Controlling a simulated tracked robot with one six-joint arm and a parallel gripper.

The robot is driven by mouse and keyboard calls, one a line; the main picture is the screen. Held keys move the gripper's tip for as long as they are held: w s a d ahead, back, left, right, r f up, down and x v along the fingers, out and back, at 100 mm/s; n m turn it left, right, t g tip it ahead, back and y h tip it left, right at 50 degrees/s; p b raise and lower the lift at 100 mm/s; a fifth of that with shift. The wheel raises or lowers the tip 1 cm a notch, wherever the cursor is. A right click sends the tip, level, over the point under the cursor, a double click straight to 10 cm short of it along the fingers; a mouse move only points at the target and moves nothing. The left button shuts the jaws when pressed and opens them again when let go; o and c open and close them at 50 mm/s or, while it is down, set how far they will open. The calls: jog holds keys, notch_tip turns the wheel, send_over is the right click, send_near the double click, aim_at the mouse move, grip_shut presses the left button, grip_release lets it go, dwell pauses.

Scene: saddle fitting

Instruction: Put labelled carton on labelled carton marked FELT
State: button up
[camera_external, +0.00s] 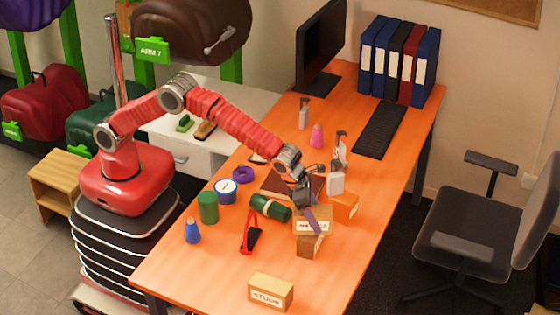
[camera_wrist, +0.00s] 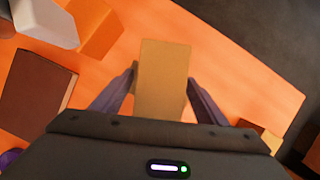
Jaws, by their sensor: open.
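A tan labelled carton (camera_external: 313,226) appears to rest on a browner labelled carton (camera_external: 309,246), turned at an angle to it. I cannot read either label. In the wrist view the upper carton (camera_wrist: 162,75) stands between the two spread fingers of my gripper (camera_wrist: 160,85), and I see a gap at the right finger. Another labelled carton (camera_external: 270,292), whose label seems to read STUDS, stands alone at the table's near end.
An orange box (camera_external: 345,207) and white bottle (camera_external: 336,183) are close behind the cartons. A green cylinder (camera_external: 270,207) and red-and-black item (camera_external: 250,235) lie to the left. The orange table (camera_external: 205,275) is clear around the near carton.

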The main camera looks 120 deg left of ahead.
jog(key=v, duration=0.9)
jog(key=shift+r, duration=0.2)
jog(key=shift+s+r, duration=0.2)
jog(key=shift+r, duration=0.2)
jog(key=shift+s+r, duration=0.15)
jog(key=shift+r, duration=0.05)
jog(key=s+r+n+h, duration=0.1)
jog(key=s+r+n, duration=0.65)
jog(key=s, duration=0.35)
jog(key=s+r+n, duration=0.6)
jog(key=s+n, duration=0.2)
jog(key=s, duration=0.3)
jog(key=s+f+n, duration=0.2)
jog(key=s+n, duration=0.6)
jog(key=s, duration=0.4)
jog(key=s+f+n+t, duration=0.1)
jog(key=s+f+n, duration=0.1)
jog(key=s+n, duration=0.6)
jog(key=s+d, duration=0.1)
jog(key=s, duration=0.4)
jog(key=shift+f+h, duration=0.2)
jog(key=shift+h, duration=0.2)
